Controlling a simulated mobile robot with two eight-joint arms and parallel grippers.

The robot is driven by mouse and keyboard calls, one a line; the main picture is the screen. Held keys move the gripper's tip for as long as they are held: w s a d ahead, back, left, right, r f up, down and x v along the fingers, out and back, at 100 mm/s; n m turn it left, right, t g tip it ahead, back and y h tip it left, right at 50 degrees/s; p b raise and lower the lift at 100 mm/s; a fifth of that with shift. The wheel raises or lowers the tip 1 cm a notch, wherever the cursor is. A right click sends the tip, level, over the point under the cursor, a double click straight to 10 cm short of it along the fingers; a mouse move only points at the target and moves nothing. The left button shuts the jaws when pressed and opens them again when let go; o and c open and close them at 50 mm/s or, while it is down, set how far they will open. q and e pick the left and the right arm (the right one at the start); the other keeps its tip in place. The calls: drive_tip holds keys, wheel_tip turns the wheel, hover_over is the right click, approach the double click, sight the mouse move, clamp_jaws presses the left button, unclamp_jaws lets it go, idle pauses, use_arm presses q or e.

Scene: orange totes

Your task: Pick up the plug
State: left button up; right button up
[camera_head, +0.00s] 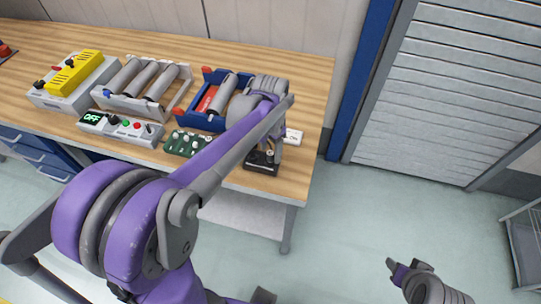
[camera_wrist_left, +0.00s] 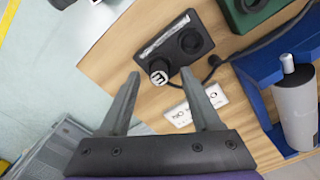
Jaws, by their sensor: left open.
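A small dark cylinder with a pale, marked end, apparently the plug (camera_wrist_left: 158,77), shows in the left wrist view beside a black box (camera_wrist_left: 177,45) with a round socket. My left gripper (camera_wrist_left: 160,72) is open, with its two fingertips on either side of the plug and nothing clearly held. I cannot tell whether the fingers touch it. In the head view my left gripper (camera_head: 272,148) is over the black box (camera_head: 263,168) at the bench's front right corner, and my arm hides part of this area. My right gripper (camera_head: 397,268) is low at the right, away from the bench.
A white sign (camera_wrist_left: 197,104) lies beside the black box, with a dark cable nearby. A green control box (camera_head: 186,143), a blue holder (camera_head: 200,122) and a white rack (camera_head: 118,103) with grey cylinders stand to the left. The floor right of the bench is open.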

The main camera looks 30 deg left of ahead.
use_arm(q)
drive_tip(key=shift+s+f, duration=0.1)
drive_tip(key=shift+f, duration=0.05)
clamp_jaws()
idle(0.4)
